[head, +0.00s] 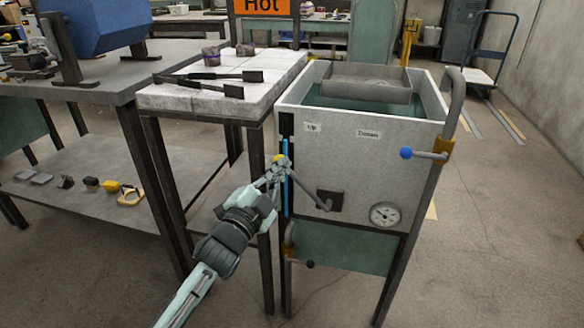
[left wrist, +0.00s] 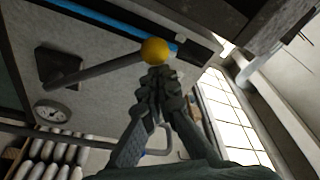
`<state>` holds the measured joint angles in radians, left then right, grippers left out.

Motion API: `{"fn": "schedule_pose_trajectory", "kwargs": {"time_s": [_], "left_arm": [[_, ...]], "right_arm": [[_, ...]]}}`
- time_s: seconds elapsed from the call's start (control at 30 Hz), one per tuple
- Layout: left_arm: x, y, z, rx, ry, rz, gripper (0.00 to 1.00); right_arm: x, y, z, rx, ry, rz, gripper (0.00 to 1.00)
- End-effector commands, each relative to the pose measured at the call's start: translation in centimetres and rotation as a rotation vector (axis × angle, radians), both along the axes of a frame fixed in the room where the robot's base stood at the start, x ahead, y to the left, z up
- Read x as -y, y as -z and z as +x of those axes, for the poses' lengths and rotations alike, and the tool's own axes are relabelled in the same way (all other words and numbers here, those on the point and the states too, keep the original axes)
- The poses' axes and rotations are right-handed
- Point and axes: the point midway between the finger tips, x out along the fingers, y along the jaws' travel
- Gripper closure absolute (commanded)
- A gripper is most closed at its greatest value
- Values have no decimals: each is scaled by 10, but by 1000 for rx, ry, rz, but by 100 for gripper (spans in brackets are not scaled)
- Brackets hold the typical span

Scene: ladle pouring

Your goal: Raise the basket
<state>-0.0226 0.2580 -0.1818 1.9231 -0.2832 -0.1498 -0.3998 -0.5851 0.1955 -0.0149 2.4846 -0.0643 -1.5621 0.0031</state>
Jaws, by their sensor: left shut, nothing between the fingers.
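The grey metal basket (head: 368,85) sits at the top of the white tank (head: 345,160), above dark green contents. A lever (head: 310,192) with a yellow ball knob (head: 279,158) runs from a dark square plate on the tank's front, its knob end up and to the left. My left gripper (head: 277,170) is at the knob. In the left wrist view, the shut, empty fingertips (left wrist: 160,76) are right next to the yellow knob (left wrist: 155,50); whether they touch it I cannot tell. My right gripper is out of view.
A blue-knobbed handle (head: 425,154) and a bent pipe (head: 455,95) are on the tank's right side. A gauge (head: 385,214) is low on its front. A pale block-topped table (head: 205,98) with tongs (head: 208,80) stands close on the left.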

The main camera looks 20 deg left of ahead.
Motion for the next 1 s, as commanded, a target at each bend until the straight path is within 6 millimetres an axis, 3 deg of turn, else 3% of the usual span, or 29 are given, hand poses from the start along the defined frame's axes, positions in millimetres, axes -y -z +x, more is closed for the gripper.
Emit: {"fn": "schedule_pose_trajectory", "kwargs": {"time_s": [0.33, 0.77, 1.0], "left_arm": [[-8, 7, 0, -1, 0, -60, 100], [-9, 9, 0, -7, -3, -59, 100], [-8, 0, 3, -7, -2, -59, 100]], "right_arm": [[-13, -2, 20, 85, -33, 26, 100], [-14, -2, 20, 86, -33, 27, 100], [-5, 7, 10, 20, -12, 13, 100]]}}
